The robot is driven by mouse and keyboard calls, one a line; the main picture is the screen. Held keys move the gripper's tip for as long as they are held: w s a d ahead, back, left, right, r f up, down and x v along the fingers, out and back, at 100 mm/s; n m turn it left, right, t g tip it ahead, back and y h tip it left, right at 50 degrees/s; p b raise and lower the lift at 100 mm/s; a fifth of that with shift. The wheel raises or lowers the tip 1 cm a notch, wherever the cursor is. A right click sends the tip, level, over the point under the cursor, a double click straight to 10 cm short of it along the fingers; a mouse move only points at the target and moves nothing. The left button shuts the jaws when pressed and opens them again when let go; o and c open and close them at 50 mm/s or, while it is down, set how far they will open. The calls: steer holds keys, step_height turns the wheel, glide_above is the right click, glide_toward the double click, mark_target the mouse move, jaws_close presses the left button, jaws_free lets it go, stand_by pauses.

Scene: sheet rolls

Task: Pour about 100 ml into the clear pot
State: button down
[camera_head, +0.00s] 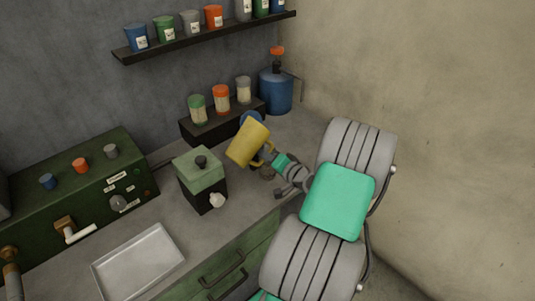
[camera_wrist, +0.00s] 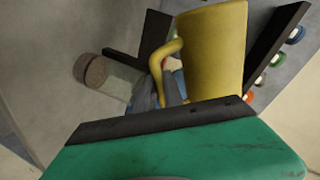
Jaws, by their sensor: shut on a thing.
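A yellow mug (camera_head: 249,142) is held tilted above the counter by my gripper (camera_head: 269,163), which is shut at its handle side. The mug also shows large in the wrist view (camera_wrist: 216,50), with its handle toward the left. A see-through vessel with a brown, cork-like end (camera_wrist: 91,70) lies left of the mug in the wrist view, apart from it; it may be the clear pot. In the head view only a small brownish round part (camera_head: 267,174) shows below the mug, beside my gripper. The mug's contents are hidden, and no stream is visible.
A green-lidded dark box (camera_head: 203,182) with a small spout stands left of the mug. Several lidded jars (camera_head: 221,98) stand on a dark riser behind, with a blue pump canister (camera_head: 276,91) at right. A white tray (camera_head: 139,262) lies at the front left.

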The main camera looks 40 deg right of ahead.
stand_by(0.4)
steer(key=shift+w+d+n+b, duration=0.1)
steer(key=shift+d+n+b, duration=0.3)
steer(key=shift+b, duration=0.6)
steer(key=d+n+h+b, duration=0.1)
steer(key=b, duration=0.3)
steer(key=shift+f, duration=0.35)
steer(key=n+t+b, duration=0.1)
steer(key=n+b, duration=0.1)
steer(key=b, duration=0.5)
steer(key=n+h+b, duration=0.1)
steer(key=n+b, duration=0.2)
steer(key=b, duration=0.4)
steer(key=f+n+t+h+b, duration=0.1)
steer(key=n+b, duration=0.1)
steer(key=b, duration=0.6)
steer(key=shift+w+a+f+n+t, duration=0.1)
steer(key=shift+w+a+n+t, duration=0.05)
steer(key=shift+a+n+t, duration=0.2)
